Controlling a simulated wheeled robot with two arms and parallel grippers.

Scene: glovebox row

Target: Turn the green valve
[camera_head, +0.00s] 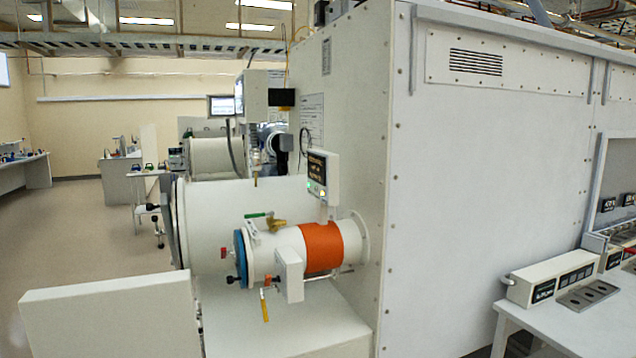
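The green valve handle (258,215) is a small, roughly level lever on top of the white horizontal cylinder, left of centre in the head view. A brass-coloured valve body (277,225) sits just to its right. The cylinder has a blue ring (241,258) at its left end and an orange band (321,247) toward the right. A yellow handle (265,304) hangs below the cylinder. Neither of my grippers shows in this view, so nothing is seen touching the valve.
A large white cabinet (480,200) fills the right side. A small display box (322,173) stands above the cylinder. A white panel (110,315) stands at lower left. A bench with instruments (553,279) is at right. Open floor (75,240) lies at left.

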